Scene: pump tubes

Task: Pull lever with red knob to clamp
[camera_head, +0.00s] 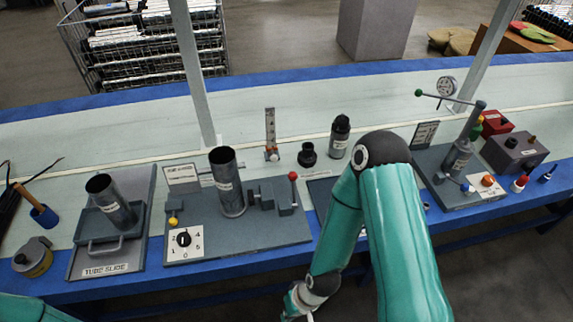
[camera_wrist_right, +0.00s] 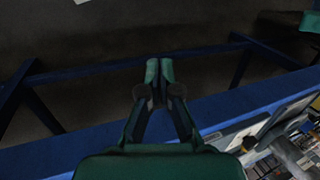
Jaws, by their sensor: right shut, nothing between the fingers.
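The lever with the red knob (camera_head: 293,177) stands upright at the right end of the grey clamp fixture (camera_head: 270,235) in the head view. A grey tube (camera_head: 228,185) stands upright in that fixture, left of the lever. My right gripper (camera_wrist_right: 160,72) is shut and empty, its fingertips together in the right wrist view, over the dark floor in front of the blue table edge. In the head view the right wrist hangs at the bottom, in front of the fixture and well apart from the knob. My left gripper is out of view.
A tube slide tray (camera_head: 78,268) with a tube (camera_head: 108,200) stands left of the fixture. A second fixture with a green-knobbed lever (camera_head: 440,95) stands at the right. Black cylindrical parts (camera_head: 340,137) stand behind. My right arm covers the table right of the fixture.

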